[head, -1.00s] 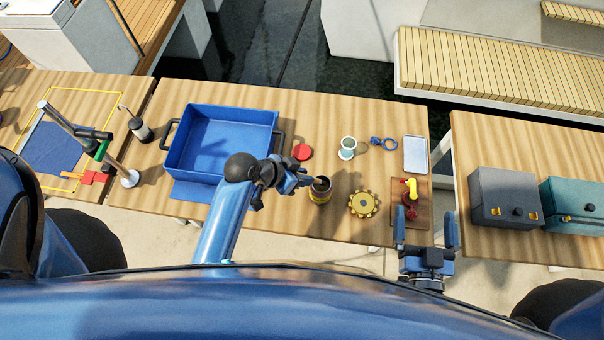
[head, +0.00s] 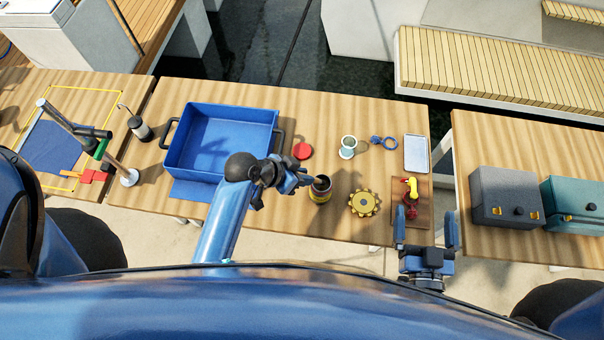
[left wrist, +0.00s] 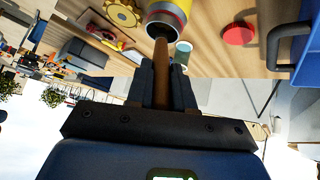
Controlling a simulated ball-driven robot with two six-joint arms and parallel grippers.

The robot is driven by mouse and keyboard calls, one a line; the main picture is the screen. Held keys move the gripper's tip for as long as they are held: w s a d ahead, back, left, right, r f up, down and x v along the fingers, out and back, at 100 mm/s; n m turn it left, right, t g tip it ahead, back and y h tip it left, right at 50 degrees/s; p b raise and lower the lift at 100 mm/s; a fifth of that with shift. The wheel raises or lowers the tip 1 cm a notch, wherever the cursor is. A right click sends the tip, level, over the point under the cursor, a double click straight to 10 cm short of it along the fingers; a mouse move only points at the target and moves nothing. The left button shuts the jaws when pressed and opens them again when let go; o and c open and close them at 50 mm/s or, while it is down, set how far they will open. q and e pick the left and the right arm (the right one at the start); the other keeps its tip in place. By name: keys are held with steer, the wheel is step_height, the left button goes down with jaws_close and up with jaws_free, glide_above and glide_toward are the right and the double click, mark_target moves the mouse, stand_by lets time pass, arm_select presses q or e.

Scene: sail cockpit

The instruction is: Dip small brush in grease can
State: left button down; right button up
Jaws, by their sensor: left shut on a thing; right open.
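The grease can (head: 320,190) stands upright on the middle table near its front edge. It is dark and open at the top, with a yellow and red band; it also shows at the top of the left wrist view (left wrist: 167,14). My left gripper (head: 304,180) is just left of the can, shut on the small brush. The brush's brown handle (left wrist: 161,72) shows between the fingers in the left wrist view and runs to the can's mouth. The brush's tip is hidden at the can. My right gripper (head: 426,234) is open and empty at the table's front right.
A blue bin (head: 275,117) stands left of the can. A red lid (head: 302,151), a pale cup (head: 348,146), a yellow gear (head: 363,204) and a winch board (head: 424,212) lie around the can. Toolboxes (head: 505,198) stand on the right table.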

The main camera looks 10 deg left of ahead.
arm_select(q)
steer(key=shift+f+b, duration=0.4)
steer(key=shift+f, duration=0.25)
stand_by(0.4)
steer(key=shift+f, duration=0.1)
stand_by(1.2)
step_height(320, 180, up, 5)
steer(key=p, duration=0.5)
steer(key=shift+r+p, duration=0.5)
steer(key=shift+r, duration=0.6)
